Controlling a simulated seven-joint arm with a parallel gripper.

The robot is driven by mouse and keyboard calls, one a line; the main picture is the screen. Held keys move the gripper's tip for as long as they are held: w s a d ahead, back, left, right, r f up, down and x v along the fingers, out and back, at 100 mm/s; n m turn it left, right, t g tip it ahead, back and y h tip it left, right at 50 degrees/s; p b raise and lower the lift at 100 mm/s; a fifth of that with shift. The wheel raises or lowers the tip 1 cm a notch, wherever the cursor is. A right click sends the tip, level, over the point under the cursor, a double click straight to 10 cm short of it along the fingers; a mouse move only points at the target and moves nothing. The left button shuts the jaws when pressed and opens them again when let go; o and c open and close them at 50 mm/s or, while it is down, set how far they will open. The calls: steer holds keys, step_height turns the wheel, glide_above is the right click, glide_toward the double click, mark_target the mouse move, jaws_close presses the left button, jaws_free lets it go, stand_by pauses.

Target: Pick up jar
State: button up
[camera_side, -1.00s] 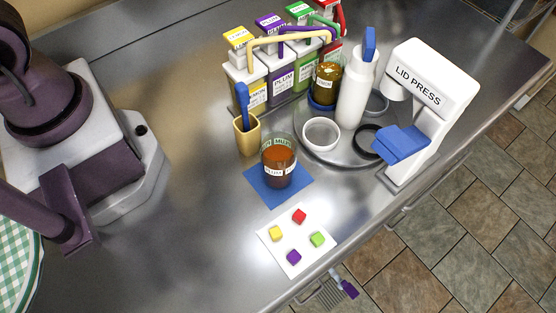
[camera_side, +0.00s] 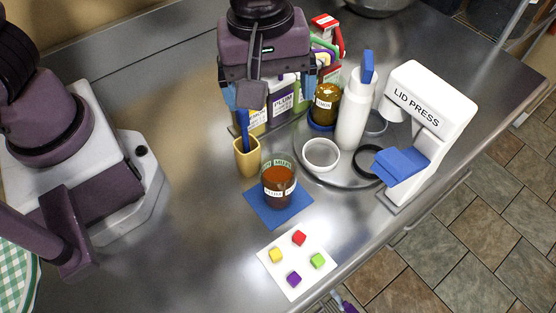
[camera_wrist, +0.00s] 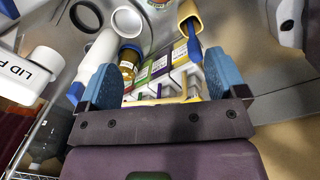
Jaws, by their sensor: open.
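A glass jar (camera_side: 279,186) with red-brown contents and a white label band stands upright on a blue mat (camera_side: 255,206). A second jar (camera_side: 327,102) with amber contents stands in a blue ring on the round metal tray; it also shows in the wrist view (camera_wrist: 129,62). My gripper (camera_side: 268,92) is open and points down above the row of flavour containers, behind both jars in the side view. Its blue fingers show in the wrist view (camera_wrist: 163,82) with nothing gripped between them. My gripper hides part of the containers.
The flavour containers (camera_side: 283,100) stand below my gripper. A yellow cup (camera_side: 247,158) with a blue-handled tool is left of the jar. The tray holds a white bottle (camera_side: 352,115) and a white ring (camera_side: 320,154). A lid press (camera_side: 432,110) is at right. A white card (camera_side: 297,262) bears coloured cubes.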

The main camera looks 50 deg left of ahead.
steer(key=n, duration=0.2)
glide_toward(278, 155)
steer(key=d, duration=0.2)
steer(key=shift+g+y, duration=0.3)
steer(key=f, duration=0.6)
steer(key=shift+s+d+f, duration=0.2)
steer(key=shift+s+f, duration=0.2)
steer(key=shift+s+d+f, duration=0.1)
steer(key=shift+f, duration=2.85)
steer(key=c, duration=1.2)
